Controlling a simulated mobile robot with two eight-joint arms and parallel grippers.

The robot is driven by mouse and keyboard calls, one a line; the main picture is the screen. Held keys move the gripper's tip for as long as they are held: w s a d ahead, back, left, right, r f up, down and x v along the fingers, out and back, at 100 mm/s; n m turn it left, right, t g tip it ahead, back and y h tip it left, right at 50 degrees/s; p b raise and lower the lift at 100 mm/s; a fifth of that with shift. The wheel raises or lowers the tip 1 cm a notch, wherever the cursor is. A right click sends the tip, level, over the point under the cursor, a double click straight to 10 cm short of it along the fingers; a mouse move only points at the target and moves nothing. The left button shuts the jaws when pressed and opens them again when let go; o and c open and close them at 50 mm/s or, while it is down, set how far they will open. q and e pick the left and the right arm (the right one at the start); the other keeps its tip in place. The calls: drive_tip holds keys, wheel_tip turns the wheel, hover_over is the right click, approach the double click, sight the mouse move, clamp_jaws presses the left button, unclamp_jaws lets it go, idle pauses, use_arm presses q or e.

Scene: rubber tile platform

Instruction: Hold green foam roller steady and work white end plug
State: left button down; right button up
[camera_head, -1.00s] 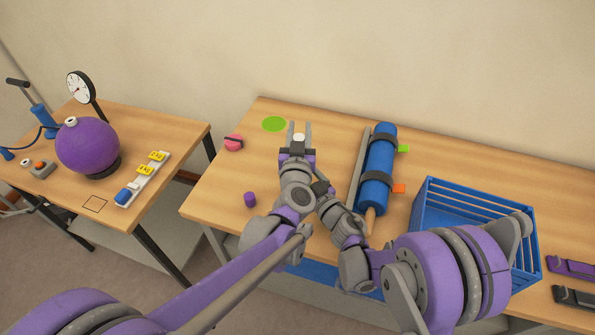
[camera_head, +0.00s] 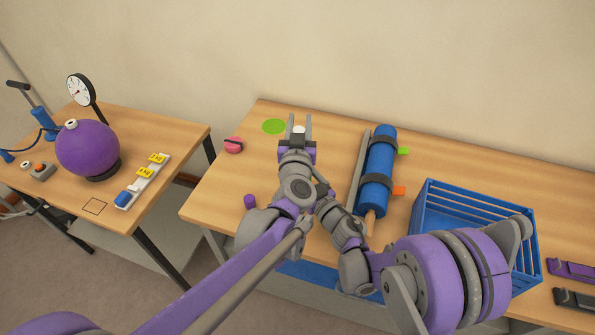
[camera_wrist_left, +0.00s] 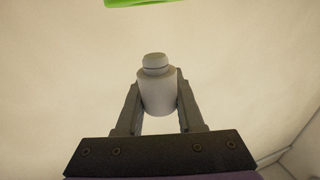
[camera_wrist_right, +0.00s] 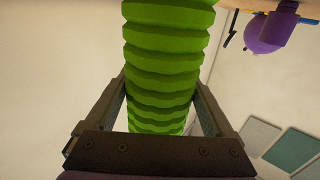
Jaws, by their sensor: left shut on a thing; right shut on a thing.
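The white end plug (camera_wrist_left: 157,90) is a short pale cylinder with a narrower cap. My left gripper (camera_wrist_left: 157,100) is shut on it, one finger on each side. In the head view, the plug (camera_head: 299,129) shows as a pale spot between the fingers of my left gripper (camera_head: 299,126). The green foam roller (camera_wrist_right: 162,60) is ribbed and fills the middle of the right wrist view. My right gripper (camera_wrist_right: 160,95) is shut around it.
A blue cylinder (camera_head: 381,150) in a strapped cradle lies right of my grippers. A blue crate (camera_head: 440,195) stands farther right.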

drive_tip(key=o, duration=1.3)
drive_tip(key=v, duration=1.1)
drive_tip(key=shift+s+d+f, duration=0.1)
drive_tip(key=shift+s+d, duration=0.2)
drive_tip(key=shift+s, duration=0.15)
